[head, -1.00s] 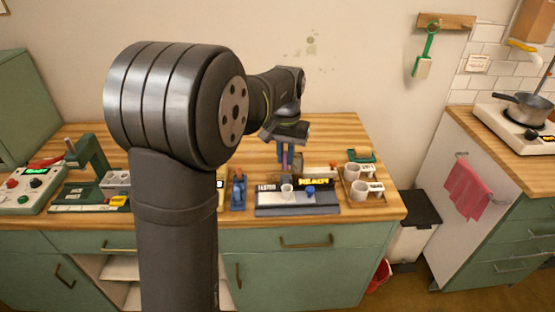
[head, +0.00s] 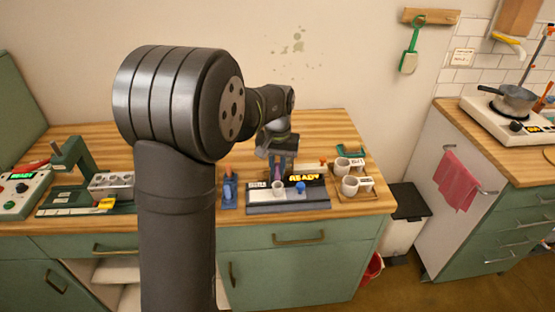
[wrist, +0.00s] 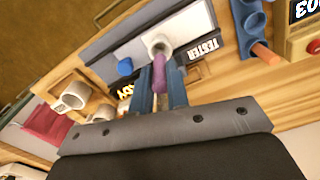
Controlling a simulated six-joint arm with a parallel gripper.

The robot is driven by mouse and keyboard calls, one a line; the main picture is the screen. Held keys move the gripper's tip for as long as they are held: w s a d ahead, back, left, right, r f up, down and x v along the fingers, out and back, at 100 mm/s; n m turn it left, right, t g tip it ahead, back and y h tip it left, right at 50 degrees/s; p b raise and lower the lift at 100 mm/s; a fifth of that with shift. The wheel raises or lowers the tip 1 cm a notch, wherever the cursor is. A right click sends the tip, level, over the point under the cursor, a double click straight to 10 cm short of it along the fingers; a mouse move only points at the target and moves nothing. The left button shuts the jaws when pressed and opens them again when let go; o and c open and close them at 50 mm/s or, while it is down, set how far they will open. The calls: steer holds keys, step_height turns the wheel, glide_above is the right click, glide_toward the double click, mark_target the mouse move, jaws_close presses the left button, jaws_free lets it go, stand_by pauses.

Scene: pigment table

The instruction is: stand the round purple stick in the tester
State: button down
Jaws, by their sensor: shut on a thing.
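The tester (head: 310,208) is a grey block with a white top. It has a light round socket (head: 277,188), a blue knob (head: 300,187) and a lit "READY" sign. My gripper (head: 278,170) is just behind and above the socket. In the wrist view my gripper (wrist: 160,92) has its blue fingers shut on the purple stick (wrist: 159,72). The stick's end is at the rim of the socket (wrist: 159,44); whether it is inside or just above, I cannot tell. The blue knob (wrist: 125,66) and "TESTER" label are beside it.
Two white cups (head: 349,185) stand in a wooden tray right of the tester. A blue holder (head: 228,190) with an orange-tipped piece stands left of it. A green press and a control box with a "READY" display are further left.

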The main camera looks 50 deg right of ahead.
mark_target(278, 179)
steer(key=shift+f, duration=2.6)
steer(key=shift+s+a+f, duration=0.1)
steer(key=shift+a+f, duration=0.1)
steer(key=shift+f, duration=0.3)
steer(key=c, duration=1.5)
jaws_free()
steer(key=shift+o, duration=0.8)
steer(key=shift+d+r, duration=0.1)
steer(key=shift+r, duration=0.15)
step_height(278, 179, up, 18)
steer(key=shift+r, duration=0.1)
